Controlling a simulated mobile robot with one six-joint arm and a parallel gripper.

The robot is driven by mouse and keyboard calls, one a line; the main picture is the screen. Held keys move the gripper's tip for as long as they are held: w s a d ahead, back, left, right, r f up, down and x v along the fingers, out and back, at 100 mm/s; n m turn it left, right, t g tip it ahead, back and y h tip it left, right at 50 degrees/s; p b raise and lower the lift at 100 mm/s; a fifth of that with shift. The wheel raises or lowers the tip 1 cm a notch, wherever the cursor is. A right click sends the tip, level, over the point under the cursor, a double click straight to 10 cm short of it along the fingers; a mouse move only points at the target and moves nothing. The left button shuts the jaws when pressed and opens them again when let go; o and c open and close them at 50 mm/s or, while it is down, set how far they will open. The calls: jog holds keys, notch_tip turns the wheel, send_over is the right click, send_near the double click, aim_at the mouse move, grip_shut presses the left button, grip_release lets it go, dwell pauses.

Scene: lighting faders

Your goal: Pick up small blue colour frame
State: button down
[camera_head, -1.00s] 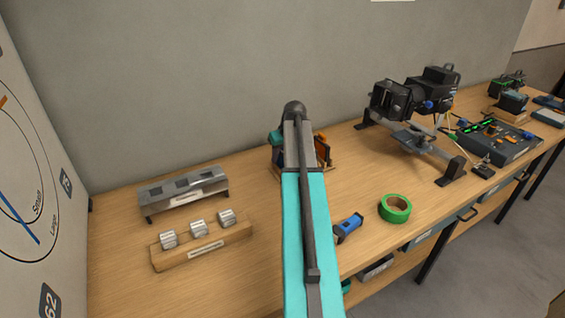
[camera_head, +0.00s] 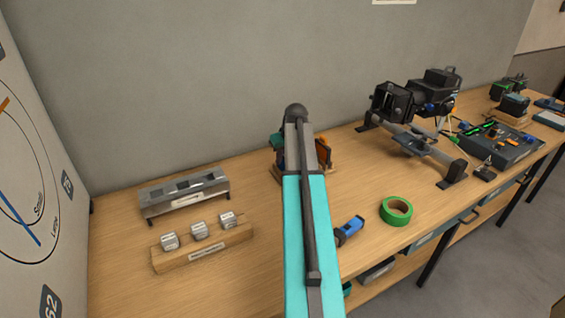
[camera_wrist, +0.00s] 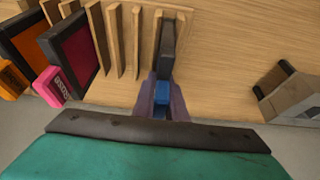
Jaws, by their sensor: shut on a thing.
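In the wrist view, my gripper (camera_wrist: 161,88) is shut on the blue tab of a small dark-edged frame, the blue colour frame (camera_wrist: 167,50). The frame is seen almost edge-on, so its coloured face is hidden. It stands among the upright dividers of a wooden rack (camera_wrist: 115,40); I cannot tell whether it still touches the rack.
A magenta frame (camera_wrist: 70,52) and an orange one (camera_wrist: 14,82) stand left of the gripper in the wrist view. A grey metal holder (camera_head: 185,190), a wooden block with white cubes (camera_head: 203,250), green tape (camera_head: 396,211) and a blue-and-black tool (camera_head: 349,230) lie around the bench.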

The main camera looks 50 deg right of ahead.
jog(key=shift+r, duration=0.15)
jog(key=shift+r+b, duration=0.75)
jog(key=shift+r, duration=0.85)
jog(key=s+a+r+b, duration=0.1)
jog(key=s+a+b, duration=0.2)
jog(key=s+a, duration=0.7)
jog(key=shift+s+a+r, duration=0.2)
jog(key=shift+s+a, duration=0.15)
jog(key=shift+s, duration=0.6)
jog(key=shift+s, duration=0.1)
